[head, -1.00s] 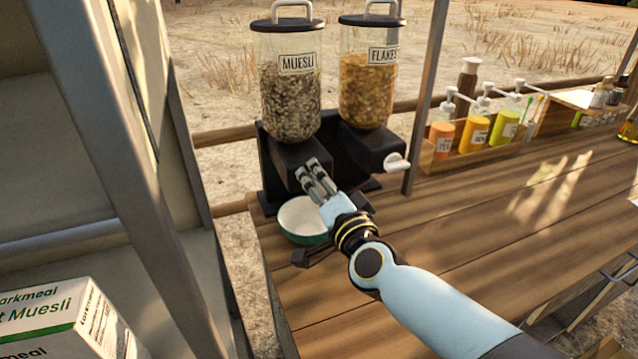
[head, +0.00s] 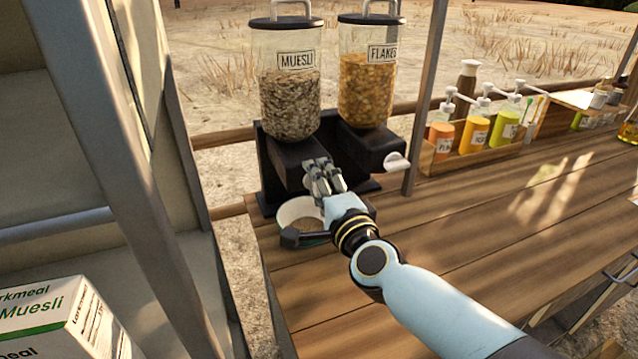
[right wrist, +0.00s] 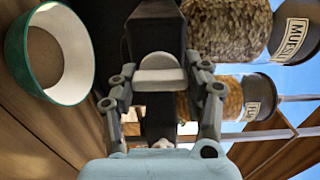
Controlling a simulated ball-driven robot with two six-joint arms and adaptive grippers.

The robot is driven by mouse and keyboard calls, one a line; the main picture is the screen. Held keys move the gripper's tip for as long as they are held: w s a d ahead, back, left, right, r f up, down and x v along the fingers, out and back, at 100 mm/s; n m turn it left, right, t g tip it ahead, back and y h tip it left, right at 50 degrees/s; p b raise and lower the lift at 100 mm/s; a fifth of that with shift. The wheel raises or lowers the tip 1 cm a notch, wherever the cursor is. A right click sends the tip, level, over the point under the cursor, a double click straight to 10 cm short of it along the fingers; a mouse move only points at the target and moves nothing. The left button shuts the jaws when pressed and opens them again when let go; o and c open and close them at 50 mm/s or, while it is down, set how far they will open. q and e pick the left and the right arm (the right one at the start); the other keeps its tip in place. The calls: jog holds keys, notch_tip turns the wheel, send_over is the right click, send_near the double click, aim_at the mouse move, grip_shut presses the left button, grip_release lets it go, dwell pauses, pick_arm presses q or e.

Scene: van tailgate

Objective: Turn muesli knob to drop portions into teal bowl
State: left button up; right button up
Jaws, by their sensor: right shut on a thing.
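The muesli dispenser (head: 291,95) is a clear labelled canister on a black base, with muesli inside. Its white knob (right wrist: 158,75) shows in the right wrist view between the fingers of my right gripper (head: 322,172), which is shut on it. In the head view the fingers mostly hide the knob. The teal bowl (head: 288,213) stands below the muesli outlet, with my gripper partly covering it. A brownish layer of muesli lies in its bottom. The bowl also shows in the right wrist view (right wrist: 14,62), at upper left. My left gripper is out of view.
The flakes dispenser (head: 367,90) stands just right, with its own white knob (head: 396,161). A wooden crate (head: 440,166) of pump bottles stands further right. A muesli carton (head: 45,320) is at lower left. The right counter is mostly clear.

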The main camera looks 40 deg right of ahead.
dwell(0.3)
jog(key=o, duration=1.2)
jog(key=v, duration=1.2)
